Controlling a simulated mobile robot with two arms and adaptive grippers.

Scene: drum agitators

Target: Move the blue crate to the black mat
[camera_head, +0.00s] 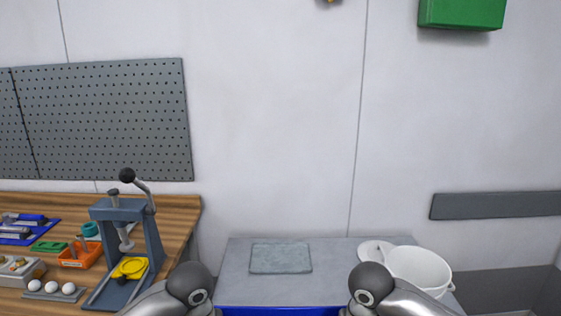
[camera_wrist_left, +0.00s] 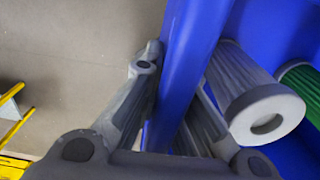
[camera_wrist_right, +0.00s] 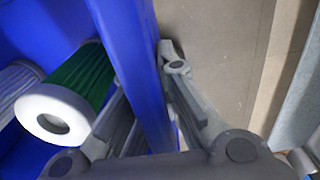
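The blue crate (camera_head: 280,311) shows as a strip at the bottom of the head view, between my two arms. In the left wrist view my left gripper (camera_wrist_left: 160,85) is shut on one crate wall (camera_wrist_left: 190,50), a finger on each side. In the right wrist view my right gripper (camera_wrist_right: 150,85) is shut on another crate wall (camera_wrist_right: 130,50) in the same way. Ribbed grey and green cylinders, some with visible pale ring ends (camera_wrist_left: 267,115), lie inside. No clearly black mat shows; a grey-green mat (camera_head: 281,258) lies on the grey table.
The grey table (camera_head: 335,275) also bears a white bucket (camera_head: 420,268) and a white lid (camera_head: 375,250) at right. At left a wooden bench (camera_head: 180,215) holds a lever press (camera_head: 128,240), an orange tray and small parts. Yellow bars (camera_wrist_left: 15,125) stand at left in the left wrist view.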

